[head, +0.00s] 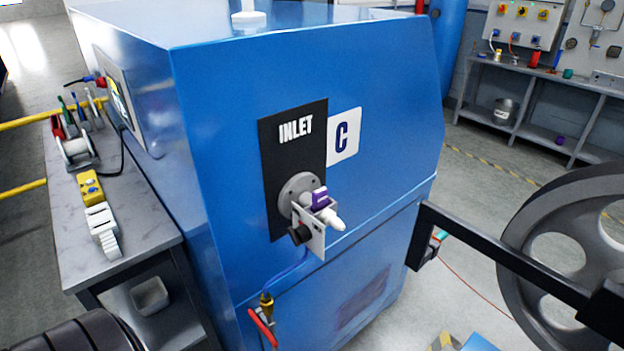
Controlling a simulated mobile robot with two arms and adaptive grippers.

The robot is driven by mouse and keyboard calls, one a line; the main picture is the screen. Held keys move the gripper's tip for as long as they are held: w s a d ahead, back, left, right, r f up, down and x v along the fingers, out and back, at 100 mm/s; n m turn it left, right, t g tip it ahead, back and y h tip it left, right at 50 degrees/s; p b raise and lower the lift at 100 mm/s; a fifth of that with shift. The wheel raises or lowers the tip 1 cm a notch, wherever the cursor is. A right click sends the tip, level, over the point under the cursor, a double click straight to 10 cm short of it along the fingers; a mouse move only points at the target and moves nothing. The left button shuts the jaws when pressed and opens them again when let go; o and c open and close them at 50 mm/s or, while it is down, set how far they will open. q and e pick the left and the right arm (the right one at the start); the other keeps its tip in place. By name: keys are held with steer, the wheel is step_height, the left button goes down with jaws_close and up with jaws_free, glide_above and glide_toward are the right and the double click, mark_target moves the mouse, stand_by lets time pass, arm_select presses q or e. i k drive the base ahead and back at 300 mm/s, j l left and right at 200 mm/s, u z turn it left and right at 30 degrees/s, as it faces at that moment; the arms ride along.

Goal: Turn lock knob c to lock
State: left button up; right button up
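The blue machine cabinet (220,120) fills the middle of the head view. Its front has a black "INLET" plate (293,160) and a white sign with the letter C (343,136). Below the sign, a round grey flange (298,190) carries a small metal bracket (315,243). The bracket holds a purple knob (320,197), a white rounded tip (332,221) and a black round knob (300,235). Neither gripper is in view.
A blue hose runs from the fitting down to a brass valve with a red handle (263,326). A large grey pulley wheel (580,255) and black bar (500,255) stand at the right. A cluttered workbench (135,225) is at the left. Open floor lies behind the wheel.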

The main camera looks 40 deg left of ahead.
mark_target(302, 234)
steer(key=k+u, duration=0.1)
steer(key=u, duration=1)
steer(key=i+j, duration=0.2)
steer(key=j, duration=0.15)
steer(key=i+j+z, duration=0.15)
steer(key=j, duration=0.2)
steer(key=i+j+z, duration=0.15)
steer(key=j, duration=0.2)
steer(key=i+j+z, duration=0.2)
steer(key=j, duration=0.2)
steer(key=i+j+z, duration=0.15)
steer(key=j, duration=0.25)
